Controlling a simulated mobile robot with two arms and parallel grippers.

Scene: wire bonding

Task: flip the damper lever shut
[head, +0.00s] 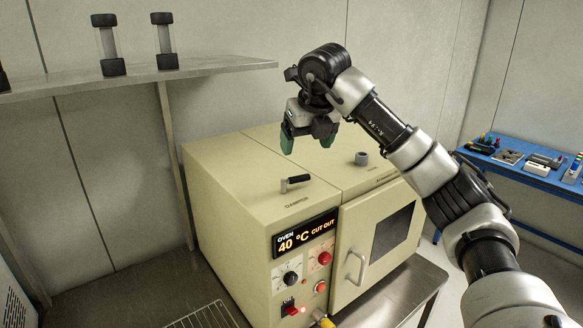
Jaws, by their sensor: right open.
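The damper lever (296,181) is a small black handle on a short post, on the top left of the cream oven (233,238). The word DAMPER is printed beside it. The handle points to the right and a little back. My right gripper (307,142) hangs above the oven top, above and slightly right of the lever, with its green-tipped fingers pointing down. It is open, with nothing seen between the fingers, and is apart from the lever. My left gripper is not in view.
A grey vent stub (361,159) stands on the oven top to the right. The oven door (377,243) is closed. A shelf (130,78) with capped cylinders hangs at upper left. A wire rack (205,317) lies in front. A blue bench (530,172) with tools stands at right.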

